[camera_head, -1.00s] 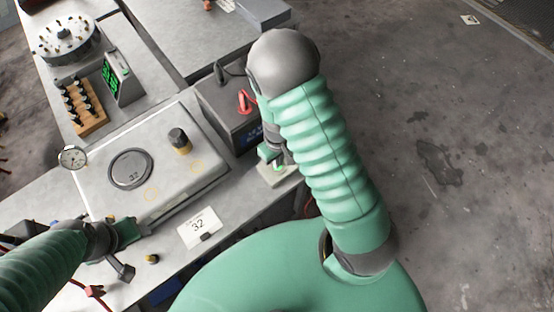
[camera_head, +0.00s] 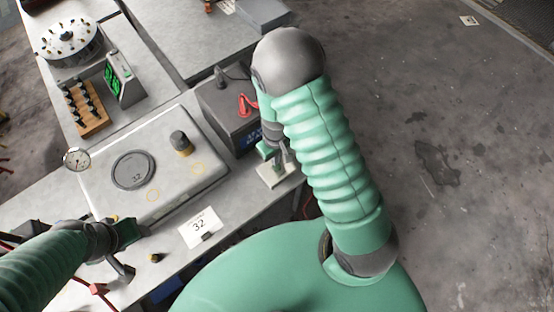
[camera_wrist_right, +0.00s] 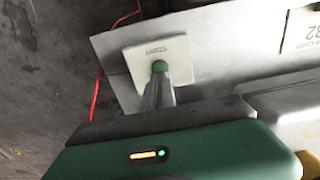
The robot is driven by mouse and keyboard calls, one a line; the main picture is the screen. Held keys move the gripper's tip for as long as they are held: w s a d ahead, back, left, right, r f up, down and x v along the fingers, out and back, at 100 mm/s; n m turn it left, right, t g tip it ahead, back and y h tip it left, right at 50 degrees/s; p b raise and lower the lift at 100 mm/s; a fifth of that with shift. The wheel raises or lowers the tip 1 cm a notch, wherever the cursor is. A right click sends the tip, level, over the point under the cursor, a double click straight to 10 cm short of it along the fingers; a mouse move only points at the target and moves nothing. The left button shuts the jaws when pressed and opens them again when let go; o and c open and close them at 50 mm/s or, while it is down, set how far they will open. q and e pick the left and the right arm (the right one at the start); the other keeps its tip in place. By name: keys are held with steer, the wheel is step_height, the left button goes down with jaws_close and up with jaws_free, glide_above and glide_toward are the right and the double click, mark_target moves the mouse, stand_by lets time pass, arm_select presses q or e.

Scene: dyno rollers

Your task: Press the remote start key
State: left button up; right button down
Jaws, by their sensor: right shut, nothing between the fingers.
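The start key is a round green button (camera_wrist_right: 159,66) on a small white square plate (camera_wrist_right: 176,51) marked START, in the right wrist view. In the head view, the plate (camera_head: 282,180) lies on the bench's near right edge, with the button hidden. My right gripper (camera_wrist_right: 159,82) is shut and empty. Its fingertips are at the button and overlap its lower edge in the right wrist view; I cannot tell whether the button is pushed down. In the head view, my right gripper (camera_head: 273,160) points down over the plate. My left gripper (camera_head: 132,238) is by the bench's front; its jaws are unclear.
A card reading 32 (camera_head: 201,228) lies in front. A dark unit (camera_head: 222,106) with a red cable is behind the key. A green-digit display (camera_head: 119,79) stands farther back.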

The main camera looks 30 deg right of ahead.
arm_select(q)
steer(key=shift+s+a+b, duration=0.15)
steer(key=shift+s+b, duration=0.1)
steer(key=shift+b, duration=0.15)
arm_select(e)
step_height(320, 180, up, 10)
steer(key=shift+r, duration=0.25)
arm_select(q)
steer(key=shift+s, duration=0.2)
arm_select(e)
steer(key=shift+s, duration=0.2)
arm_select(q)
steer(key=shift+w+a, duration=0.1)
steer(key=shift+a, duration=0.05)
arm_select(e)
steer(key=shift+w+a, duration=0.1)
steer(key=shift+a, duration=0.05)
arm_select(q)
steer(key=s+b+x, duration=0.1)
steer(key=b+x, duration=0.6)
steer(key=shift+s, duration=0.25)
arm_select(e)
steer(key=s+a+f+m+t, duration=0.1)
steer(key=s+a+t, duration=0.1)
steer(key=s+a, duration=0.2)
steer(key=shift+s+a+f+t, duration=0.25)
steer(key=shift+s+a+t, duration=0.05)
steer(key=shift+s, duration=0.7)
